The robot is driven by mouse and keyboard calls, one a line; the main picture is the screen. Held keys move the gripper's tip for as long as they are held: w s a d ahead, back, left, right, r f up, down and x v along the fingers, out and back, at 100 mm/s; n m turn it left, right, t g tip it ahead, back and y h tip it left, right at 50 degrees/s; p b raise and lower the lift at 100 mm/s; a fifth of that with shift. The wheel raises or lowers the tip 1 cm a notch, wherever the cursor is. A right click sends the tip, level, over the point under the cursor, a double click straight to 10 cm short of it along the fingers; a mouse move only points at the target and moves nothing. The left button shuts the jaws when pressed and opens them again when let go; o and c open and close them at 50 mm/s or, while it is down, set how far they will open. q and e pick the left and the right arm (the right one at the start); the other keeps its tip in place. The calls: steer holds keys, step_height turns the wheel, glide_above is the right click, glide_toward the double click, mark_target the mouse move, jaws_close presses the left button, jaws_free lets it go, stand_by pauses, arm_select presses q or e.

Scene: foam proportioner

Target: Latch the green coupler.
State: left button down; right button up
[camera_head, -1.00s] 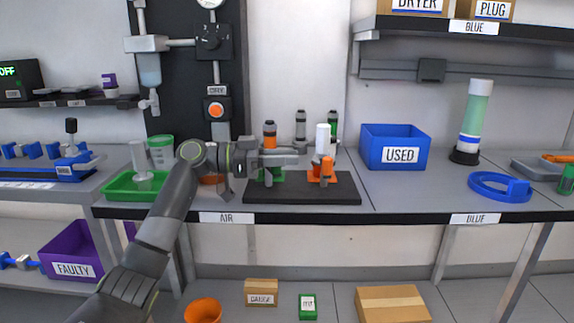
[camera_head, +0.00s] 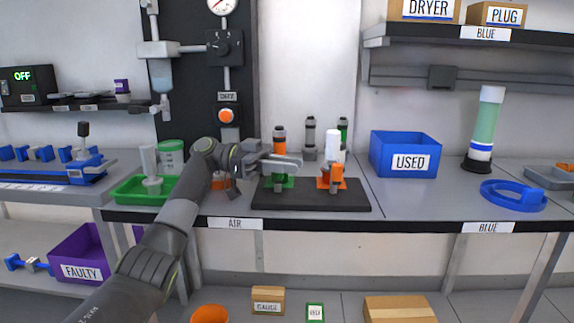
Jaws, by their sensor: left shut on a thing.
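The green coupler (camera_head: 281,183) sits on the left half of a dark board (camera_head: 310,197) on the bench. My left gripper (camera_head: 292,162) comes in from the left, with its fingers across the upper part of the green coupler. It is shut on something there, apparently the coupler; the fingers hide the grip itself. A black and orange cylinder (camera_head: 279,139) rises upright just behind the fingers. I cannot tell whether the coupler is latched. My right gripper is not in view.
An orange coupler (camera_head: 336,174) with a white cylinder (camera_head: 332,143) stands close right of my fingers. A green tray (camera_head: 133,194) is left, a blue USED bin (camera_head: 403,154) and blue ring (camera_head: 513,196) are right. The bench between board and ring is clear.

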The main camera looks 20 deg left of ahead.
arm_select(q)
steer(key=c, duration=1.3)
jaws_free()
